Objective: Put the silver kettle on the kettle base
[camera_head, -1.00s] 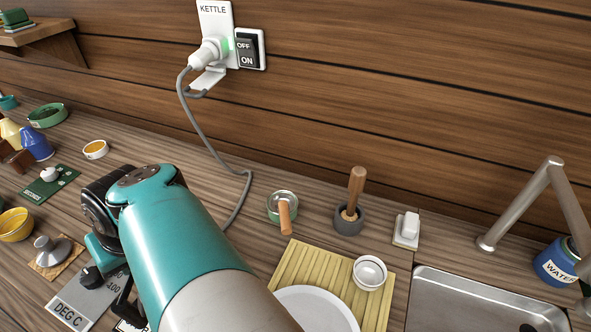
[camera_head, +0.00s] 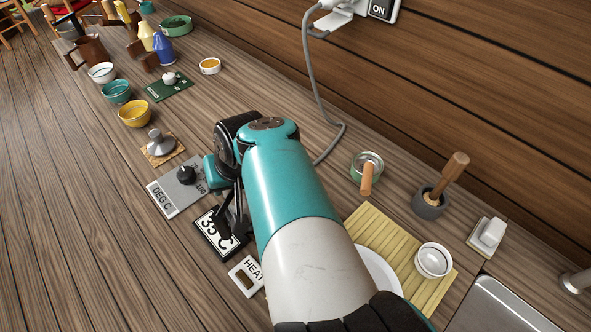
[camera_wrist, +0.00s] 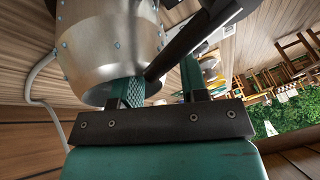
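The silver kettle (camera_wrist: 105,45) fills the upper left of the wrist view, a riveted metal body close to my gripper (camera_wrist: 162,88). The two teal fingers stand apart with a clear gap. The left finger overlaps the lower part of the kettle body. A black bar, seemingly the kettle's handle (camera_wrist: 195,35), slants across the space in front of the fingers; I cannot tell whether it touches them. In the head view I cannot make out the kettle, and my arm covers much of the counter's middle. I cannot make out the kettle base in either view.
A grey cord (camera_head: 318,85) runs down the wall to the counter behind my arm. Left of my arm are a DEG C panel (camera_head: 170,200), a temperature display (camera_head: 213,235) and a HEAT switch (camera_head: 246,272). A slatted mat (camera_head: 385,235) and a mortar (camera_head: 428,205) are right.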

